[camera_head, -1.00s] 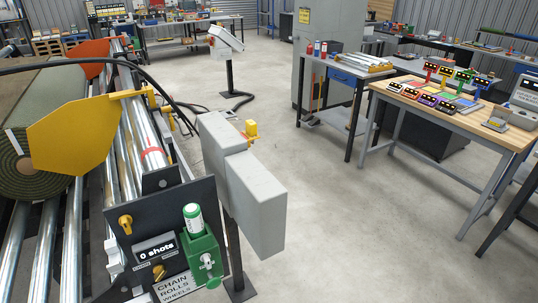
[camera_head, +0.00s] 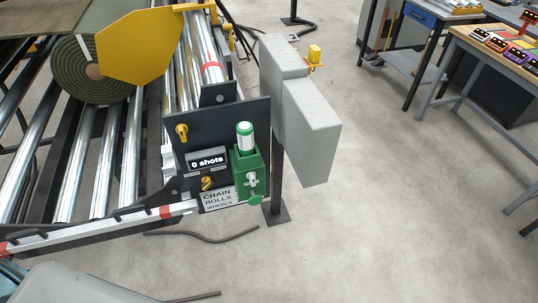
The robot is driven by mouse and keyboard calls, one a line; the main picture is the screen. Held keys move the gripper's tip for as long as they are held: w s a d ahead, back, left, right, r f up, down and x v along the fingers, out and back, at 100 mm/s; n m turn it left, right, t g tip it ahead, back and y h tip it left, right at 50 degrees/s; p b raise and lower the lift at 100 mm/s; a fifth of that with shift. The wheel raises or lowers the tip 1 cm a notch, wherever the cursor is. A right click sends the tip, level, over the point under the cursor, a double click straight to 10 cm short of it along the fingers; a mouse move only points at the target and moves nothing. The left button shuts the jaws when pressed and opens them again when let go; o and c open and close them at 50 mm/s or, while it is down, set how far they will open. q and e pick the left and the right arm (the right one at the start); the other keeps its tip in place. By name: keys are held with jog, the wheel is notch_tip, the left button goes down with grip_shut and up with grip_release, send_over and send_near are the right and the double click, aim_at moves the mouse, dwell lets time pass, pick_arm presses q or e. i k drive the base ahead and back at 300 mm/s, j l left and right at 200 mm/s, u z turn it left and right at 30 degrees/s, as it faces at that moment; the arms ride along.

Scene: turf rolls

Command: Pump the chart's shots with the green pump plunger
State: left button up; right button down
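A green pump (camera_head: 247,174) is mounted on the dark panel (camera_head: 190,147) at the end of the roller machine. A white and green cartridge (camera_head: 245,137) stands upright in its top. A green plunger knob (camera_head: 255,198) sticks out low on its front. A small display (camera_head: 208,161) on the panel reads "0 shots". A label below it reads "CHAIN ROLLS WHEELS". I cannot make out a chart with shot numbers. Neither of my grippers shows in the view.
Grey boxes (camera_head: 305,122) on a post stand just right of the panel. A white and red bar (camera_head: 110,226) runs along the machine's front. A dark cable lies on the floor below. A wooden-topped table (camera_head: 490,52) stands at the upper right. The floor between is clear.

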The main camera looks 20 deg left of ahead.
aim_at(254, 200)
jog(key=k+u, duration=0.3)
jog(key=k, duration=0.15)
jog(key=k+j+u, duration=0.1)
jog(key=k+u, duration=0.15)
jog(key=k, duration=0.15)
